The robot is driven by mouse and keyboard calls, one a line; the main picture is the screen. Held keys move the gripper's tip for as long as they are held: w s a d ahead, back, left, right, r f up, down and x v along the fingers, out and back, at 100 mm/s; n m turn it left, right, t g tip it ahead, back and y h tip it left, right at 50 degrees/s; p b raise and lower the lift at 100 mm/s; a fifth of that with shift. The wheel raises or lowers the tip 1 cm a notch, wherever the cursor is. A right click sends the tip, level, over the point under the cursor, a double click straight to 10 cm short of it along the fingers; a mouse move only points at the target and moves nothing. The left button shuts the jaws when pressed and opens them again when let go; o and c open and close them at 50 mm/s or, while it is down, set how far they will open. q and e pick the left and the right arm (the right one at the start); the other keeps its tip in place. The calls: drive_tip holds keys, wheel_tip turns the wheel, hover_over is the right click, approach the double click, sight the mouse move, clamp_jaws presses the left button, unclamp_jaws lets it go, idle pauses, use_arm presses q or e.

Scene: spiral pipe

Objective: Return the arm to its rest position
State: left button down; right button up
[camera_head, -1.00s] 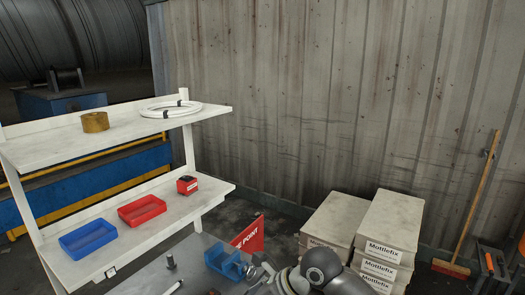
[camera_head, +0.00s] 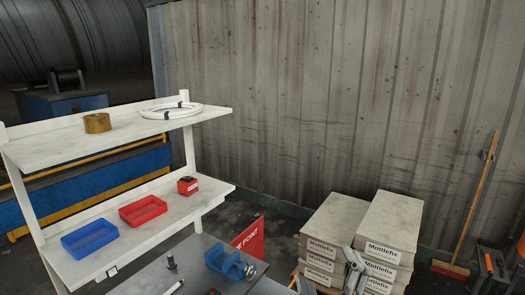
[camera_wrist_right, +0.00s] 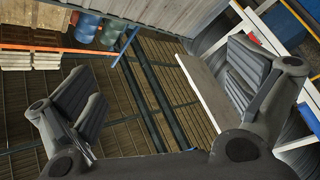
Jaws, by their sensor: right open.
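My right gripper (camera_head: 326,270) is at the bottom edge of the head view, in front of the stacked boxes, with its fingers pointing up. In the right wrist view its two fingers (camera_wrist_right: 165,92) stand wide apart with nothing between them. Most of the right arm is below the head view. My left gripper and arm do not show.
The white shelf (camera_head: 60,150) holds a blue bin (camera_head: 90,239), a red bin (camera_head: 143,211) and a white coil (camera_head: 171,110). Boxes (camera_head: 388,225) and a broom (camera_head: 478,205) stand right.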

drive_tip(key=s+d+f+m+g+h, duration=0.4)
drive_tip(key=d+f+m+g, duration=0.15)
drive_tip(key=f, duration=0.55)
drive_tip(key=s+d+f+m+g+y, duration=0.1)
drive_tip(key=s+f+m+g, duration=0.1)
drive_tip(key=s+f+g, duration=0.75)
drive_tip(key=s+d+f+m+g+y, duration=0.15)
drive_tip(key=s+f, duration=0.55)
drive_tip(key=s, duration=0.7)
wheel_tip(320, 180, down, 38)
drive_tip(key=s+g+b, duration=0.1)
drive_tip(key=s+b, duration=0.1)
drive_tip(key=b, duration=1)
drive_tip(key=s+d+f+b, duration=0.1)
drive_tip(key=s+f+b, duration=0.3)
drive_tip(key=s+f, duration=0.3)
drive_tip(key=s+d+f+g+b, duration=0.1)
drive_tip(key=s+f+b, duration=0.3)
drive_tip(key=f, duration=1.2)
drive_tip(key=s, duration=0.4)
drive_tip(key=shift+s+f+h, duration=0.2)
drive_tip(key=shift+s+h, duration=0.1)
drive_tip(key=shift+h, duration=0.05)
drive_tip(key=shift+d+g, duration=0.1)
drive_tip(key=shift+g, duration=0.15)
drive_tip(key=shift+c, duration=0.3)
